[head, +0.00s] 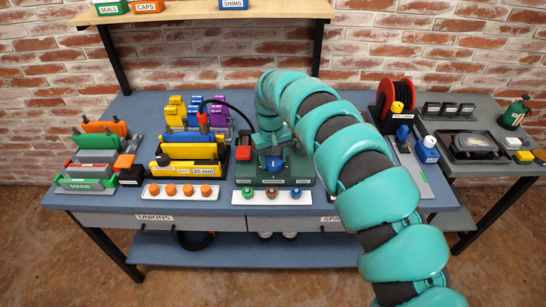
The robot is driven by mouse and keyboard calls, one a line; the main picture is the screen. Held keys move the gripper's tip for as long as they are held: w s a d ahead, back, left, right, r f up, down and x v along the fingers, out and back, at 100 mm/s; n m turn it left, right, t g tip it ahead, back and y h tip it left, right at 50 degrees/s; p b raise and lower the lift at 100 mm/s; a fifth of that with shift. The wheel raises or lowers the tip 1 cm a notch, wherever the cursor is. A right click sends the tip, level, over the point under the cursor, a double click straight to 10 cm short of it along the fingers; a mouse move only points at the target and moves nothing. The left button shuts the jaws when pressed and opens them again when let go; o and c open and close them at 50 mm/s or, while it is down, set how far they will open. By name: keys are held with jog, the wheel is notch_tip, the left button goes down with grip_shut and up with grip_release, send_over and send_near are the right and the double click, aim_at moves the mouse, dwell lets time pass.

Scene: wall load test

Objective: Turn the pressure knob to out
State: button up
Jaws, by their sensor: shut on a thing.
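The fingertips are small and partly hidden by my wrist. The label text is too small to read, so I cannot tell which setting the knob points to.
A white strip with coloured caps (247,196) lies in front. Yellow gauge blocks (187,152) stand to the left, a red cable reel (396,94) to the right. A wooden shelf (200,12) overhangs the back.

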aim_at(271, 161)
jog(key=shift+n, duration=0.5)
jog(key=o, duration=1)
jog(key=shift+c, duration=0.2)
jog(key=shift+r, duration=0.1)
jog(key=shift+r+p, duration=0.3)
jog(key=shift+p, duration=0.1)
notch_tip(271, 161, up, 16)
jog(key=p, duration=0.1)
jog(key=shift+s+a+r, duration=0.25)
jog(key=shift+a, duration=0.05)
jog(key=shift+w, duration=0.1)
